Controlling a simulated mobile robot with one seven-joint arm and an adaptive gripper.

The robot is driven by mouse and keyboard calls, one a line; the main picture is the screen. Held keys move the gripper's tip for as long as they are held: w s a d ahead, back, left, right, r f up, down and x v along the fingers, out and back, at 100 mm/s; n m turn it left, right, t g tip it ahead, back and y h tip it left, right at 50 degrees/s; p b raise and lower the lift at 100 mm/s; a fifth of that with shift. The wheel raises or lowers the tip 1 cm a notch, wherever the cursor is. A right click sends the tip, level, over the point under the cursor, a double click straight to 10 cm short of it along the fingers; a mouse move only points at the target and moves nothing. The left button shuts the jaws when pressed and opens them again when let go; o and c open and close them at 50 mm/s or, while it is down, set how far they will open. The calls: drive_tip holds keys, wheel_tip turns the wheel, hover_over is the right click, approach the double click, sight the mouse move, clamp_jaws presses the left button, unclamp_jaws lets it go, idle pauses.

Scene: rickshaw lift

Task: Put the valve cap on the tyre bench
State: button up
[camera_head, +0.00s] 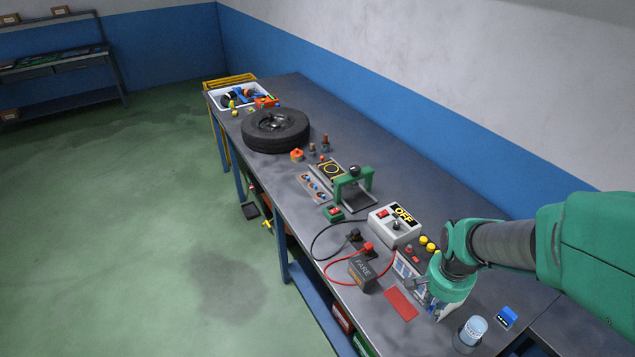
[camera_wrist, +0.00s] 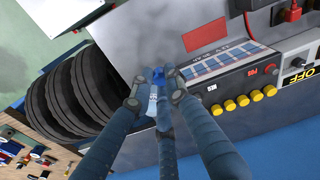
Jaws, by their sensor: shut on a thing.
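My gripper (camera_wrist: 156,96) has its fingers closed around a small blue-and-white piece (camera_wrist: 153,103) in the wrist view. I cannot tell for certain whether this piece is the valve cap. In the head view my arm reaches in from the right and its green wrist hides most of the gripper, low over the near end of the long grey bench (camera_head: 420,165). A black tyre (camera_head: 275,130) lies flat at the far part of this bench. No separate valve cap can be made out there.
A grey box marked OFF (camera_head: 395,224), a battery (camera_head: 362,271) with red and black cables and a green press (camera_head: 354,188) crowd the bench's middle. The wall-side strip is clear.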

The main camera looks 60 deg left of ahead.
drive_tip(key=s+d, duration=0.4)
drive_tip(key=s, duration=0.6)
drive_tip(key=f, duration=1.6)
drive_tip(key=shift+w+a+f, duration=0.1)
drive_tip(key=shift+w+f, duration=0.2)
hover_over(399, 322)
drive_tip(key=shift+s+d+f+p, duration=0.35)
drive_tip(key=shift+s+f+p, duration=0.1)
drive_tip(key=shift+f, duration=0.25)
drive_tip(key=shift+w+a, duration=0.3)
drive_tip(key=shift+a, duration=0.05)
drive_tip(key=shift+f, duration=1.8)
